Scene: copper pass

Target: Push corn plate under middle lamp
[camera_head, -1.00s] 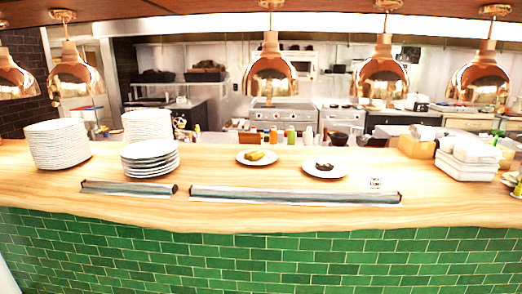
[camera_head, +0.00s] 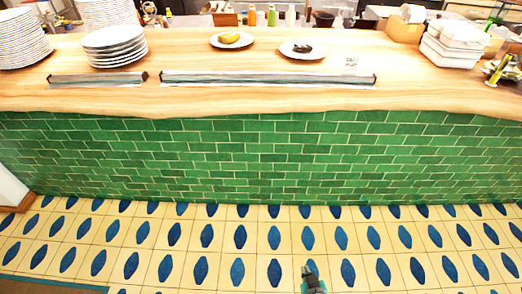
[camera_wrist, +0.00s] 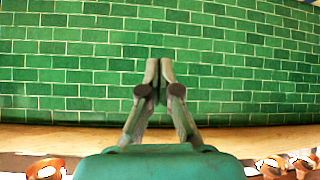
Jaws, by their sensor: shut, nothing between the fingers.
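The corn plate (camera_head: 217,44) is a white plate with a yellow piece of corn (camera_head: 231,37) on it. It lies flat on the wooden counter, left of a second white plate (camera_head: 303,55) with dark food. My gripper (camera_head: 312,278) shows at the bottom of the head view, low in front of the counter and far from the plate. In the wrist view my gripper (camera_wrist: 160,70) is shut and empty, with green tile beyond it. The lamps are outside the head view now. Copper-coloured shapes, perhaps lamps (camera_wrist: 45,167), show at the bottom of the wrist view.
A long metal-edged strip (camera_head: 265,78) and a shorter one (camera_head: 97,79) lie along the counter (camera_head: 300,98) front. Plate stacks (camera_head: 115,47) stand left, white containers (camera_head: 448,48) right. The green tiled wall (camera_head: 250,155) drops to a clear patterned floor (camera_head: 190,240).

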